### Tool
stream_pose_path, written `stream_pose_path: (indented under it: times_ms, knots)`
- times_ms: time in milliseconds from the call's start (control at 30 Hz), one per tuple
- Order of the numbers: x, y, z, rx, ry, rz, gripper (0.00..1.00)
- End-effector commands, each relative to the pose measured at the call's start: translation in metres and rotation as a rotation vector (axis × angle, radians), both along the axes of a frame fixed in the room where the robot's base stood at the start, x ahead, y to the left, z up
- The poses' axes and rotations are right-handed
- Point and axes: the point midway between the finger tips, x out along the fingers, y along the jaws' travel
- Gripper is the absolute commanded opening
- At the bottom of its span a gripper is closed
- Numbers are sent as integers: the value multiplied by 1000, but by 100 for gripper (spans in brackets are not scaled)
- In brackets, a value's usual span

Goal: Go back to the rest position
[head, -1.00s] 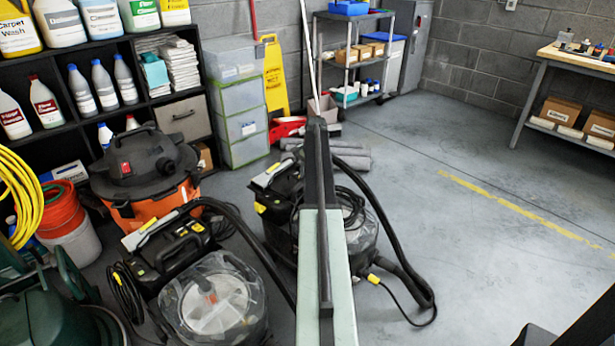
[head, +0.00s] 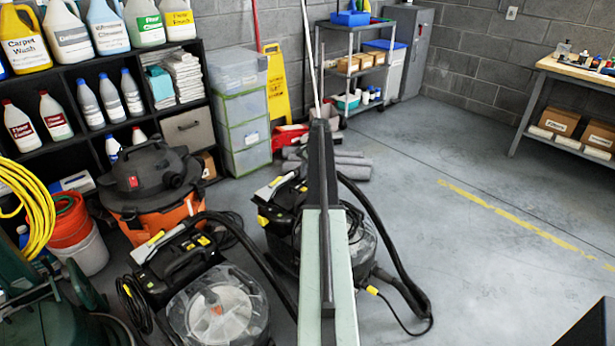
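My gripper is not visible in the head view. A pale green and black upright part, which looks like mine, rises through the middle of the view and hides some of the floor and machines behind it. A dark part is cut off at the lower right corner; I cannot tell what it is. No object to be handled is named.
Carpet-cleaning machines (head: 215,308) stand close in front, with a black hose and cable on the floor. An orange vacuum (head: 150,185), black shelving (head: 85,155) and red bucket (head: 70,222) are left. A workbench (head: 577,82) stands far right. The right floor is clear.

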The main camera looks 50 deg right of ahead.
Motion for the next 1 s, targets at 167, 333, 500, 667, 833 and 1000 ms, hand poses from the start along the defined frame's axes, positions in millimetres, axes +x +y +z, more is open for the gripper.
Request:
stream_pose_path:
  times_ms: [167,333,500,667,833,1000]
  knots:
    - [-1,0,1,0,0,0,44]
    - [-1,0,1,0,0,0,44]
    - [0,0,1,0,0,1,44]
    - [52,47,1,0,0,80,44]
    - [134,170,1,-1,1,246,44]
    - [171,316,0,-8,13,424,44]
